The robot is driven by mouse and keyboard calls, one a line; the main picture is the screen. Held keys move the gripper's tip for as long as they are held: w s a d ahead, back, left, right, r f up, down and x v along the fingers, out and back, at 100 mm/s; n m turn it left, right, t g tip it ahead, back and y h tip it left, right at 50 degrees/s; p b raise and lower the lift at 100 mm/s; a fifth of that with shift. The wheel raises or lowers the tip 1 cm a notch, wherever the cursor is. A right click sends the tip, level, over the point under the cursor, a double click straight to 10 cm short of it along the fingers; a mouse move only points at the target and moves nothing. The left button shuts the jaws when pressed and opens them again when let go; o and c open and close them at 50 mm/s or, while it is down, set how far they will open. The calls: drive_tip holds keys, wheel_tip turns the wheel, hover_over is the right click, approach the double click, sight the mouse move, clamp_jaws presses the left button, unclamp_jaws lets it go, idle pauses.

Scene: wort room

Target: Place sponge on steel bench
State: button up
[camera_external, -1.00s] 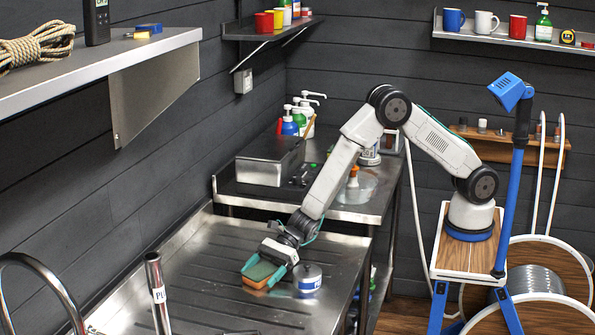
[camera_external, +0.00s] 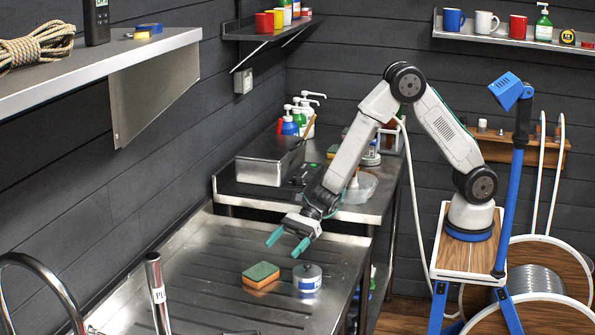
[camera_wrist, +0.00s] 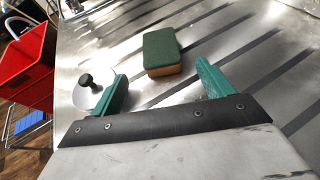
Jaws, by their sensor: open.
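The sponge (camera_external: 261,275), green on top and orange below, lies flat on the ribbed steel bench (camera_external: 200,262). It also shows in the wrist view (camera_wrist: 162,50), ahead of my fingers and apart from them. My gripper (camera_external: 287,242) is open and empty, raised above the bench behind the sponge. Its two teal fingers show in the wrist view (camera_wrist: 160,90) with a wide gap between them.
A round metal tin with a dark knob (camera_external: 307,278) stands just right of the sponge. A second steel table (camera_external: 340,212) behind holds a metal box (camera_external: 265,165), pump bottles and a clear bowl. A steel post (camera_external: 157,290) stands at the front left.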

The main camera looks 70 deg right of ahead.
drive_tip(key=shift+s+d+r, duration=0.1)
drive_tip(key=shift+d+r, duration=0.05)
drive_tip(key=shift+d, duration=0.1)
drive_tip(key=s+d+r+n+g, duration=0.1)
drive_tip(key=s+d+r+n, duration=0.1)
drive_tip(key=s+r+n, duration=0.3)
drive_tip(key=s+d+r+n+g, duration=0.1)
drive_tip(key=d+r+n+g, duration=0.15)
drive_tip(key=r, duration=0.45)
drive_tip(key=s+d+r+n+g+h, duration=0.1)
drive_tip(key=s+d+r+n+h, duration=0.1)
drive_tip(key=s+d+n, duration=0.3)
drive_tip(key=s+d+r+n+g+h, duration=0.1)
drive_tip(key=s+d+r+n, duration=0.4)
drive_tip(key=s+d, duration=0.6)
drive_tip(key=shift+s+d+h, duration=0.2)
drive_tip(key=shift+s+h, duration=0.15)
drive_tip(key=shift+h, duration=0.35)
drive_tip(key=shift+o, duration=0.6)
drive_tip(key=s+d+n+t+h, duration=0.1)
drive_tip(key=s+d+h, duration=0.3)
drive_tip(key=d, duration=0.5)
drive_tip(key=s+d+n+h, duration=0.4)
drive_tip(key=s+d, duration=0.3)
drive_tip(key=d, duration=0.2)
drive_tip(key=shift+s+f+t, duration=0.2)
drive_tip(key=shift+s+t, duration=0.1)
drive_tip(key=shift+t, duration=0.05)
drive_tip(key=shift+a, duration=0.1)
